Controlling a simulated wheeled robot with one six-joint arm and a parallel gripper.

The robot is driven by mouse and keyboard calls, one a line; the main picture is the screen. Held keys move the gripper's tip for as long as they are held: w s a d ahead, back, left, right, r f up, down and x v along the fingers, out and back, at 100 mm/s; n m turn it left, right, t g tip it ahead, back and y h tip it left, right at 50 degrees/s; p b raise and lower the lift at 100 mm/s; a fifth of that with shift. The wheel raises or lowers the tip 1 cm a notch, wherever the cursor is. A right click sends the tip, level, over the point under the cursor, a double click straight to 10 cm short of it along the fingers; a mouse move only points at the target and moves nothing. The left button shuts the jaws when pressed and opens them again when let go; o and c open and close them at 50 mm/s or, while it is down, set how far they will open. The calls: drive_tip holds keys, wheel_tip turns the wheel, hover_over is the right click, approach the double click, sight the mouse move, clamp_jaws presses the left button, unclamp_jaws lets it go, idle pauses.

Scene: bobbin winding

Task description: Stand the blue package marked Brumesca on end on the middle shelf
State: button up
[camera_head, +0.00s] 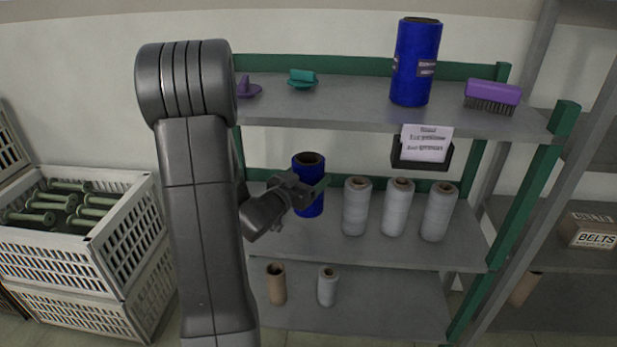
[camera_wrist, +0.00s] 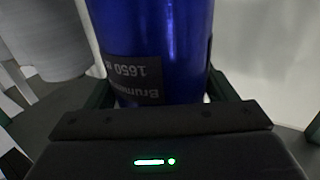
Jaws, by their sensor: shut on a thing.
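The blue package (camera_head: 309,166) is a blue cylinder with a dark hollow core at its top end. My gripper (camera_head: 318,190) is shut on it, over the left part of the middle shelf (camera_head: 380,250). The package looks upright in the head view; whether its bottom touches the shelf I cannot tell. In the wrist view the blue package (camera_wrist: 180,45) fills the middle, between the green fingers (camera_wrist: 165,98). Its dark label shows part of the name "Brumesca" and "1650", upside down in that view.
Several grey-white rolls (camera_head: 397,207) stand right of the package on the middle shelf. A larger blue roll (camera_head: 416,60), a purple brush (camera_head: 492,93) and a card holder (camera_head: 424,150) are at the top shelf. Below stand a brown tube (camera_head: 276,284) and a pale roll (camera_head: 327,286).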

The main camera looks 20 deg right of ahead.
drive_tip(key=shift+f, duration=0.1)
wheel_tip(320, 180, down, 5)
drive_tip(key=b, duration=0.4)
drive_tip(key=shift+r+b, duration=0.2)
drive_tip(key=shift+b, duration=0.1)
idle(0.5)
drive_tip(key=o, duration=1.2)
drive_tip(key=shift+c, duration=0.2)
drive_tip(key=v, duration=1.3)
drive_tip(key=shift+s+a+b, duration=0.25)
drive_tip(key=shift+a+b, duration=0.05)
drive_tip(key=shift+b, duration=0.05)
